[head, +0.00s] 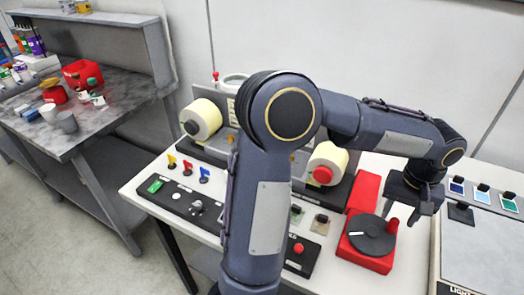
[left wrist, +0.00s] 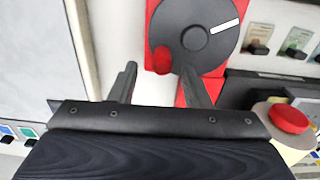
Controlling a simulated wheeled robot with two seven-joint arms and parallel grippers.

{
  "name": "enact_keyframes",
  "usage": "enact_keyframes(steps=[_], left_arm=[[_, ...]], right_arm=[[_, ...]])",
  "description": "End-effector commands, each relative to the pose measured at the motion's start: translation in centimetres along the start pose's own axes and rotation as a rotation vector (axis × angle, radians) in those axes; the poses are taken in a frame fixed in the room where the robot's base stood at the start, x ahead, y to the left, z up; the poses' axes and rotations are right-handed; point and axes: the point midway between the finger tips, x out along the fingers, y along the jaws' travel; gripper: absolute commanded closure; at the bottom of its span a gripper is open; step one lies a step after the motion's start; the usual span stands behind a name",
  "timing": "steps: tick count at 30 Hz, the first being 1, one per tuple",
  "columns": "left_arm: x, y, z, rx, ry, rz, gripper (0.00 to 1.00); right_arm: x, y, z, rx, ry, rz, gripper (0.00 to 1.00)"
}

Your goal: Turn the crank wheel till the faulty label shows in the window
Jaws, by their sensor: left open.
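The crank wheel (head: 372,236) is a dark disc on a red base (head: 362,259), on the white table right of the rewinder. It also shows in the left wrist view (left wrist: 207,57), with a white mark near its rim. Its red handle (head: 392,226) stands up near the rim, and in the left wrist view the handle (left wrist: 162,60) appears between the fingertips. My left gripper (head: 411,212) is open, fingers pointing down beside the handle; contact cannot be told. The rewinder carries two cream label rolls (head: 204,119). My left arm hides its middle, and I cannot make out a window or faulty label.
A grey panel (head: 474,255) with label cards stands to the right of the crank. Control boxes with switches and a red button (head: 298,248) line the table's front. A cluttered grey bench (head: 100,122) stands at left, apart from this table.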

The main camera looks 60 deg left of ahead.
Motion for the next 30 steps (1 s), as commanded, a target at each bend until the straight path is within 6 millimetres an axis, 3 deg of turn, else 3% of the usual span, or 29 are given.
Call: enact_keyframes(steps=[1,15,30], left_arm=[[-1.0,0.0,0.0,0.000,0.000,0.000,0.56],[-5.6,0.0,0.0,0.001,0.001,0.000,0.56],[-5.6,0.0,0.0,0.000,0.000,0.000,0.56]], right_arm=[[-0.7,-0.3,-0.4,0.000,0.000,0.000,0.64],[-3.8,-1.8,-1.9,0.000,0.000,0.000,0.64],[-3.8,-1.8,-1.9,0.000,0.000,0.000,0.64]])
